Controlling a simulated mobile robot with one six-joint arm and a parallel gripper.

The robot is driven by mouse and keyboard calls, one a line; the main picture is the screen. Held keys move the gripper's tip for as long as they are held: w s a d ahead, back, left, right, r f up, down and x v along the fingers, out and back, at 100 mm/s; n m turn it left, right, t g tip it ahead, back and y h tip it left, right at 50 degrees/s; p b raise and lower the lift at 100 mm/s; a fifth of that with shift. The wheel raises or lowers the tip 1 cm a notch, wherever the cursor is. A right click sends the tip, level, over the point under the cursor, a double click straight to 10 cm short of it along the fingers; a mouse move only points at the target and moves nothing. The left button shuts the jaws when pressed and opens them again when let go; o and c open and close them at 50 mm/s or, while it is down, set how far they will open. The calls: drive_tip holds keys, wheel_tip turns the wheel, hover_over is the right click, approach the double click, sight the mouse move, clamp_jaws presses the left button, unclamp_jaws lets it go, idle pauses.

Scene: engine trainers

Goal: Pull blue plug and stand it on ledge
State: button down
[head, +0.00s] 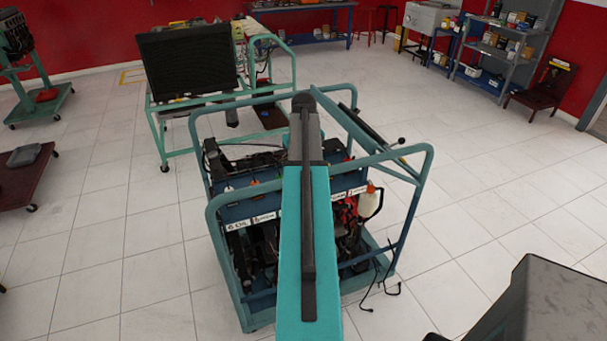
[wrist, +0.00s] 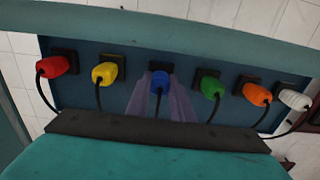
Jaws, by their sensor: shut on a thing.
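The blue plug (wrist: 159,83) sits at its dark socket in the middle of a row on a blue panel (wrist: 135,95), its black cord hanging down. My gripper (wrist: 159,78) is shut on the blue plug, with one purple-grey finger on each side. The plug appears to be in its socket; the exact seating is hidden. A teal bar (wrist: 200,30) runs above the panel; I cannot tell if it is the ledge. In the head view my own arm hides the plug and gripper.
Red (wrist: 53,66) and yellow (wrist: 105,73) plugs are to the left, green (wrist: 211,87), orange (wrist: 257,95) and white (wrist: 294,100) to the right, each with a hanging cord. The teal trainer frame (head: 425,165) has raised side rails. Tiled floor surrounds it.

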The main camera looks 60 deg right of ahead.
drive_tip(key=shift+r+p, duration=1.6)
drive_tip(key=shift+r, duration=0.95)
drive_tip(key=w+a+f+n+b, duration=0.1)
drive_tip(key=w+a+n+b, duration=0.15)
drive_tip(key=w+a, duration=0.9)
drive_tip(key=w+a+f+n+b, duration=0.15)
drive_tip(key=w+a+n, duration=0.25)
drive_tip(key=w+a, duration=0.75)
drive_tip(key=w+a+f+n+b, duration=0.1)
drive_tip(key=a+n+b, duration=0.1)
drive_tip(key=a, duration=1.5)
drive_tip(key=w+a+f+n+b, duration=0.1)
drive_tip(key=a+n, duration=0.3)
drive_tip(key=a, duration=1.4)
drive_tip(key=shift+w+a+f+b, duration=0.3)
drive_tip(key=shift+w+a+b, duration=0.05)
drive_tip(key=shift+b, duration=0.3)
drive_tip(key=shift+s+a+n, duration=0.1)
drive_tip(key=shift+n, duration=0.15)
